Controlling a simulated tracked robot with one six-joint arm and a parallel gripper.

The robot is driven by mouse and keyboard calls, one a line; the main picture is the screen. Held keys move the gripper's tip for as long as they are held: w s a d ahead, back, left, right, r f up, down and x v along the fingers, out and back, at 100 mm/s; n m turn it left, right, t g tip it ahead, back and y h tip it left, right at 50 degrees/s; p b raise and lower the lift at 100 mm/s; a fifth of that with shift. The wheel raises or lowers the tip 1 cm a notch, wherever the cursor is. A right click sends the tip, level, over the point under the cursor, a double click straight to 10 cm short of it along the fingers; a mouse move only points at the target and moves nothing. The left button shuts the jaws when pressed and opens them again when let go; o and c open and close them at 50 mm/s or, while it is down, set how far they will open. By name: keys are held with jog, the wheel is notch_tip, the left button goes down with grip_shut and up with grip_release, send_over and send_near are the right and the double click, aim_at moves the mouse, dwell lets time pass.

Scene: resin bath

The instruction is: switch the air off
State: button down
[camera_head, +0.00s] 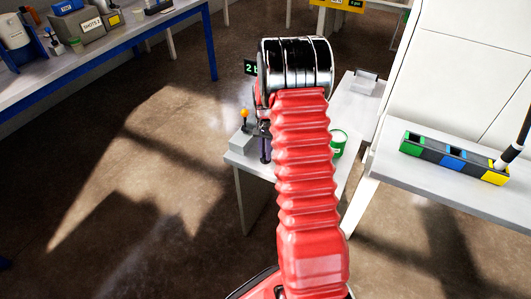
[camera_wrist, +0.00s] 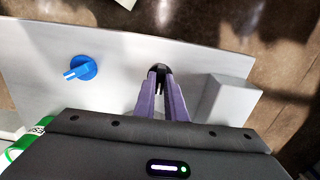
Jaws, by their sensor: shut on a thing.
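My gripper (camera_wrist: 160,76) points down over the pale bench (camera_wrist: 120,45). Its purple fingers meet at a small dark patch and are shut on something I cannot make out. A blue round knob (camera_wrist: 82,68) with a pale pointer is on the bench, left of the fingers and apart from them. A grey box (camera_wrist: 230,101) stands right of the fingers in the wrist view.
A green can (camera_head: 339,143) stands on the bench right of my arm. A tray with green, blue and yellow compartments (camera_head: 430,152) lies on the right-hand table. A blue-framed bench (camera_head: 150,30) with bins is at the upper left. The floor (camera_head: 130,200) left of my arm is clear.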

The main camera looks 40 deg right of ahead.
jog(key=c, duration=1.8)
grip_release()
notch_tip(320, 180, up, 14)
jog(key=shift+f, duration=0.1)
jog(key=shift+w+n, duration=0.1)
jog(key=shift+n, duration=0.2)
